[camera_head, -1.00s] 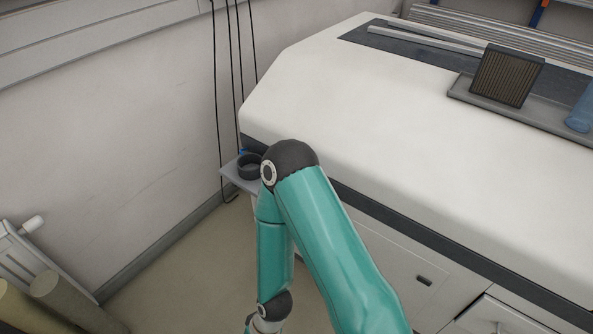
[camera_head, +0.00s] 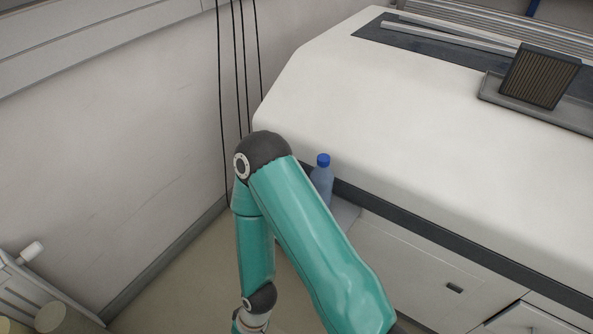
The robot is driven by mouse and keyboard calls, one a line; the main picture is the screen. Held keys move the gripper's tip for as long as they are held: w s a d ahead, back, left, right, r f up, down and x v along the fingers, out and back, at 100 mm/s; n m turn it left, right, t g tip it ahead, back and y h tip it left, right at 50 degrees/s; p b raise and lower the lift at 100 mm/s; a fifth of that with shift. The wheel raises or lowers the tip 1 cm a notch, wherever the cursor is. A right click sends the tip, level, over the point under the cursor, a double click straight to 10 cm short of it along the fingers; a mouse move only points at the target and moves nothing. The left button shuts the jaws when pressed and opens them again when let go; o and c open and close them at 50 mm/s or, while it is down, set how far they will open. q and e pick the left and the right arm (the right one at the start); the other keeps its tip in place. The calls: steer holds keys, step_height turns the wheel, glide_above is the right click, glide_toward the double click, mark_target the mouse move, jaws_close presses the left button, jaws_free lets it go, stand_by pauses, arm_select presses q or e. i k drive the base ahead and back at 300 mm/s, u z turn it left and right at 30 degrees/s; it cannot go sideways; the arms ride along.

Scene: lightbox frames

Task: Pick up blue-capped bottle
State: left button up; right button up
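A bottle with a blue cap (camera_head: 322,181) stands upright beside the front face of the white machine. Its lower part is hidden behind my teal arm, and it seems to stand on a small grey shelf (camera_head: 344,213). My arm's elbow is to the left of the bottle, and the forearm hangs down from it to the lower edge of the view. Neither of my grippers is in view. Nothing is seen touching the bottle's cap or visible side.
The large white machine (camera_head: 440,130) fills the right, with a dark ribbed block (camera_head: 540,77) on a grey tray. Black cables (camera_head: 240,80) hang by the wall (camera_head: 100,150) at left. Rolls (camera_head: 60,318) stand at lower left. Some floor (camera_head: 185,285) is clear.

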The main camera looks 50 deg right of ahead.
mark_target(321, 177)
steer(key=u, duration=0.85)
steer(key=i, duration=0.3)
steer(key=z, duration=2.6)
